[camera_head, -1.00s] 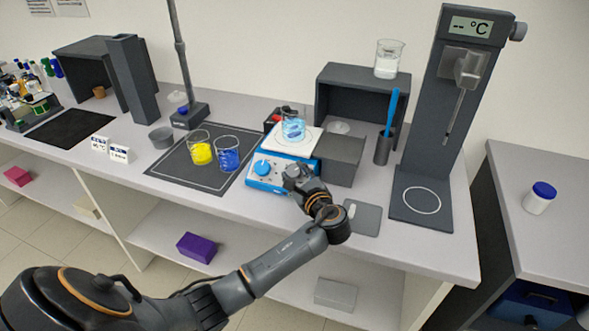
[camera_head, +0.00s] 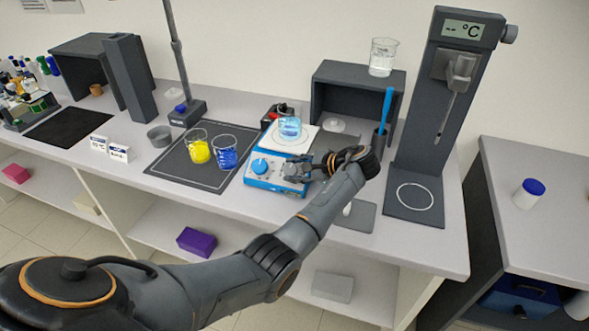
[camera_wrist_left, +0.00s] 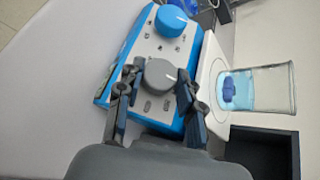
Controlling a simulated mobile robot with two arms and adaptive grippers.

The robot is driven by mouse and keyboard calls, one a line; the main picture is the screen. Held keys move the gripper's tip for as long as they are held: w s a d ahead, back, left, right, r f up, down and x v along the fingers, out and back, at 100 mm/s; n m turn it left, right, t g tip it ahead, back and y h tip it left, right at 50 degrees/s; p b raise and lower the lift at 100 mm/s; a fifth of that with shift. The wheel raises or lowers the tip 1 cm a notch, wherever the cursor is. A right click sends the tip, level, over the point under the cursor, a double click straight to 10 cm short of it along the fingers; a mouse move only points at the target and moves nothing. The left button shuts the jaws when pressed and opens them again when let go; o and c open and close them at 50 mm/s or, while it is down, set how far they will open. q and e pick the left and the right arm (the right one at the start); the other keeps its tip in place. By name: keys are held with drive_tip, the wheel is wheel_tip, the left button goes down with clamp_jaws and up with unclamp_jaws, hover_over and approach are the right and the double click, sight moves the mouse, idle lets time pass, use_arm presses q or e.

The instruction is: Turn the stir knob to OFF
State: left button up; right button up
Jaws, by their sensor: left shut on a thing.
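The stirrer hotplate (camera_head: 262,183) is a blue and white unit with a white top plate. Its front panel carries a blue knob (camera_head: 260,166) and a grey knob, both clear in the wrist view as a blue knob (camera_wrist_left: 170,21) and a grey knob (camera_wrist_left: 161,74). The labels are too small to read. My left gripper (camera_head: 293,172) is at the panel's right end. In the wrist view its fingers (camera_wrist_left: 158,80) stand on either side of the grey knob, shut on it. My right gripper is not in view.
A beaker of light blue liquid (camera_head: 290,128) stands on the hotplate. Beakers of yellow (camera_head: 199,147) and blue liquid (camera_head: 224,152) stand on a dark mat to the left. A dark shelf box (camera_head: 327,86) is behind, and a thermometer stand (camera_head: 413,150) is at the right.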

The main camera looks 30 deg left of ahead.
use_arm(q)
drive_tip(key=shift+n+g, duration=0.3)
drive_tip(key=shift+g, duration=0.1)
drive_tip(key=o, duration=1.2)
drive_tip(key=shift+a, duration=0.1)
drive_tip(key=shift+r, duration=0.1)
drive_tip(key=v, duration=1.2)
drive_tip(key=shift+s+a+r, duration=0.1)
